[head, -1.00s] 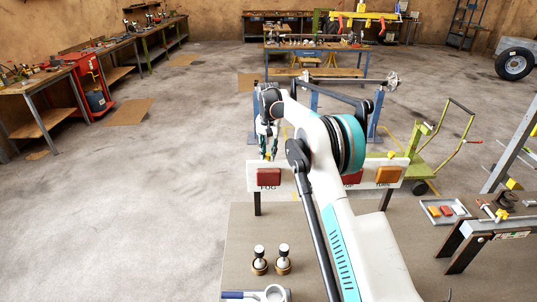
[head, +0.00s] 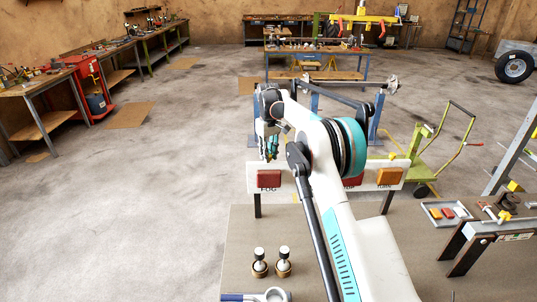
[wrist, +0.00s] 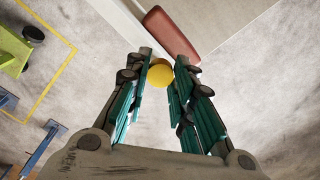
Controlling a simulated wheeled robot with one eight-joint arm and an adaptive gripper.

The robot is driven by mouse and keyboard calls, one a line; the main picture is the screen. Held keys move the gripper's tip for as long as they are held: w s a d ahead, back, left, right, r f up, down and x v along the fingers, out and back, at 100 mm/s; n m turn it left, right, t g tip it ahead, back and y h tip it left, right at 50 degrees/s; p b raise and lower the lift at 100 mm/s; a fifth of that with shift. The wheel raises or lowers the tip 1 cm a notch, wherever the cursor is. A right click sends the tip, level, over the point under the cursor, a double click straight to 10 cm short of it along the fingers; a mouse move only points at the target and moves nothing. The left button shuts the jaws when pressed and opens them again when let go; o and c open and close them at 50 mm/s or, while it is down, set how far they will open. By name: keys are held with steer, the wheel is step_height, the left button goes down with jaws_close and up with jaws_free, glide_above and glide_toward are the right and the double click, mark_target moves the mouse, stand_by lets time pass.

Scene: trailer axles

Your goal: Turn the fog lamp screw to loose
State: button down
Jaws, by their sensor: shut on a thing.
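The fog lamp (head: 269,179) is a red block on a white board (head: 328,179), above the label FOG. It also shows at the top of the wrist view (wrist: 171,34). A round yellow knob, which looks like the fog lamp screw (wrist: 160,74), sits between my fingertips in the wrist view. My gripper (wrist: 161,72) has its teal fingers closed in on both sides of it. In the head view my gripper (head: 270,154) is just above the fog lamp, and the screw cannot be made out there.
An orange lamp (head: 389,176) is at the board's right end, and a red lamp beside it is partly behind my arm. Two round-topped pieces (head: 271,261) stand on the table (head: 240,235). A tray (head: 445,211) lies at right.

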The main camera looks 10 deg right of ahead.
steer(key=shift+r+n, duration=0.1)
steer(key=shift+n, duration=0.5)
steer(key=c, duration=1.4)
jaws_free()
step_height(320, 180, up, 12)
